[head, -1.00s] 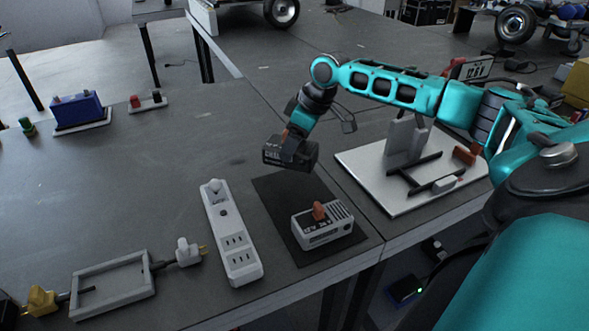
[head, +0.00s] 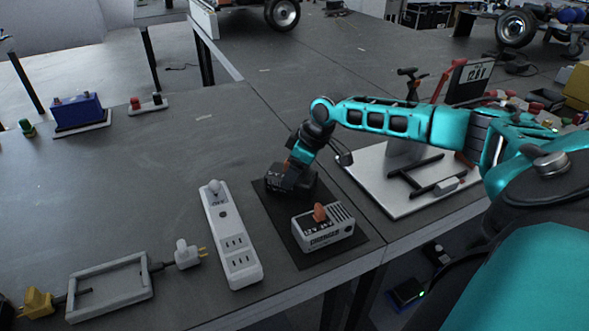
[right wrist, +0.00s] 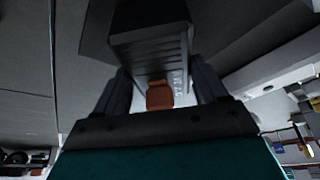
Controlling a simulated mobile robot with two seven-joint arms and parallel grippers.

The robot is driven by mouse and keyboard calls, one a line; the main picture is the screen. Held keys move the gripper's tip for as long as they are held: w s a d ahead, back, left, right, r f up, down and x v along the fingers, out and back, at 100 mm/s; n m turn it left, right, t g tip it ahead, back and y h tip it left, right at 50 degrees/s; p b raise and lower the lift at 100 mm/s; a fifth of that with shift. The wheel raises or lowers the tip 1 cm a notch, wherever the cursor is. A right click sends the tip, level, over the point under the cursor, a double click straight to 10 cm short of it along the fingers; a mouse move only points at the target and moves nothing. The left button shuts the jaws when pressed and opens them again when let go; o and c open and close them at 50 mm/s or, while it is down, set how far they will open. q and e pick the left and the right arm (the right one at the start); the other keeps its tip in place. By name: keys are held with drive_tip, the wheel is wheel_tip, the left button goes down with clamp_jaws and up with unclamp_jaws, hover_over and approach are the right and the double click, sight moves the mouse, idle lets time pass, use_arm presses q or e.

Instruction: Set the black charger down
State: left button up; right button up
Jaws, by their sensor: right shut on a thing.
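The black charger (head: 306,184) is at the far end of the dark mat (head: 312,262), low over it or resting on it; I cannot tell which. My right gripper (head: 291,170) is above it, pointing down and shut on it. In the right wrist view the dark vented charger (right wrist: 150,55) sits between the two fingers (right wrist: 158,88), with an orange part near me. A white charger (head: 322,230) with an orange knob stands on the nearer half of the mat. My left gripper is not in view.
A white power strip (head: 232,240) lies left of the mat. A grey frame (head: 110,288) and a white plug (head: 187,253) are further left. A white board (head: 400,205) with black bars is to the right. The table's middle left is clear.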

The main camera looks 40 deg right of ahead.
drive_tip(key=o, duration=1.4)
drive_tip(key=p+v, duration=0.1)
drive_tip(key=v, duration=1.1)
drive_tip(key=shift+r, duration=0.1)
